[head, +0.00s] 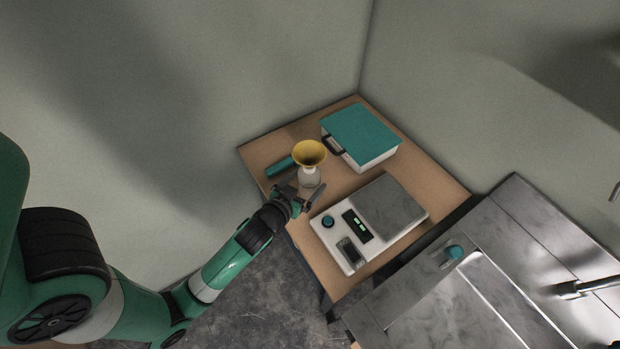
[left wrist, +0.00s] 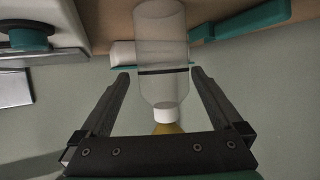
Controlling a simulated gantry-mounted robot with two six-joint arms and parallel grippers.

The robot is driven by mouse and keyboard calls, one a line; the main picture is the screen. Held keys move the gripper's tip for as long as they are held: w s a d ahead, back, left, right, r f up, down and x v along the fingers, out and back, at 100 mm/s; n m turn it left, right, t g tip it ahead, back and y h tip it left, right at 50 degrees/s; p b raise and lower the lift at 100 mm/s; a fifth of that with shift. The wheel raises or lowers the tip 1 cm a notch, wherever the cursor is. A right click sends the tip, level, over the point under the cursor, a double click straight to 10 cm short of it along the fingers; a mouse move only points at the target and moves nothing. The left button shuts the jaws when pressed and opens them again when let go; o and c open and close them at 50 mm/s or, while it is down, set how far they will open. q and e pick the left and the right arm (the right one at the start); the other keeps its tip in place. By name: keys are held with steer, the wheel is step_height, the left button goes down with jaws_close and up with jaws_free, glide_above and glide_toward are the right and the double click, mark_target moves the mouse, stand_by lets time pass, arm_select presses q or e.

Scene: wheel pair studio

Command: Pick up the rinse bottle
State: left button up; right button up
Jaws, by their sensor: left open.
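The rinse bottle (head: 309,180) is clear and stands on the wooden table. In the left wrist view, where the table is at the top, the bottle (left wrist: 162,50) shows a dark band and a white cap. My left gripper (head: 303,193) is open at the bottle. In the left wrist view the fingers of the gripper (left wrist: 160,78) lie on either side of the bottle, with gaps showing. Whether the bottle is fully between them in depth I cannot tell. My right gripper is not in view.
A yellow funnel (head: 309,152) shows just behind the bottle's top. A teal-handled item (head: 279,167) lies to its left. A teal-lidded box (head: 361,135) stands behind right. A white scale (head: 369,221) stands close on the right. A metal sink (head: 490,270) is at the lower right.

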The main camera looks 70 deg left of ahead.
arm_select(q)
steer(key=shift+a+r+p+x, duration=0.1)
steer(key=shift+a+p+x, duration=0.1)
steer(key=shift+x, duration=1.3)
steer(key=shift+a+r+p+x, duration=0.1)
steer(key=shift+p+x, duration=0.1)
steer(key=shift+x, duration=1.25)
steer(key=shift+s, duration=0.1)
steer(key=c, duration=1.3)
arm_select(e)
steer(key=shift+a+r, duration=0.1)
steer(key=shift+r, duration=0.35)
arm_select(q)
steer(key=shift+r, duration=0.15)
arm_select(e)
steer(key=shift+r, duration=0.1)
